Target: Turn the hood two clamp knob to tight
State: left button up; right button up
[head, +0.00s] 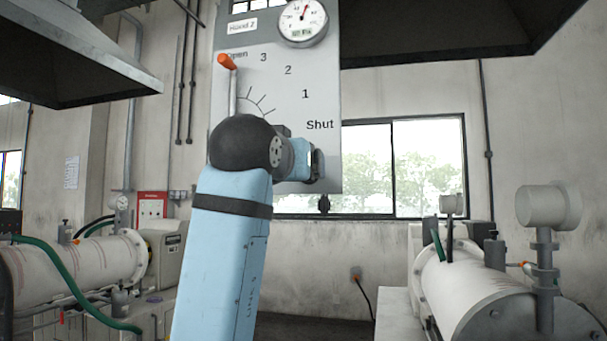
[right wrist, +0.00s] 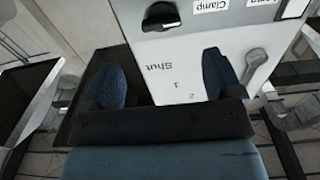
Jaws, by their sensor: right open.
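The clamp knob (right wrist: 163,16) is a dark knob on the pale hood two panel (right wrist: 175,55), beside a "Clamp" label, at the top of the right wrist view. My right gripper (right wrist: 164,80) is open, with its two blue ribbed fingers apart and nothing between them. The knob shows beyond the fingertips, apart from them. In the head view the "Hood 2" panel (head: 290,75) stands behind a blue arm of mine, which hides its lower left part; I cannot make out the clamp knob there. My left gripper is not in view.
The panel carries a gauge (head: 303,20), an orange-tipped lever (head: 228,64) and a scale from Open to Shut. Dark hoods (head: 440,30) hang overhead. White mills (head: 480,285) stand at both sides. A grey handle (right wrist: 257,62) shows beside the right finger in the wrist view.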

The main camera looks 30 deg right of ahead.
pick_arm(q)
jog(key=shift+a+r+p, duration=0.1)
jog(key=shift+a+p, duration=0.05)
jog(key=shift+p, duration=0.2)
pick_arm(e)
jog(key=x, duration=0.9)
jog(key=shift+w+d, duration=0.15)
jog(key=shift+w, duration=0.1)
jog(key=shift+c, duration=0.4)
jog(key=c, duration=0.8)
jog(key=shift+c, duration=0.2)
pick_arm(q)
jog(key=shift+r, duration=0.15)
pick_arm(e)
jog(key=shift+m, duration=0.3)
pick_arm(q)
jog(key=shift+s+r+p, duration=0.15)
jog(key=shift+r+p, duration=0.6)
jog(key=shift+p, duration=0.8)
pick_arm(e)
jog(key=shift+m, duration=8.6)
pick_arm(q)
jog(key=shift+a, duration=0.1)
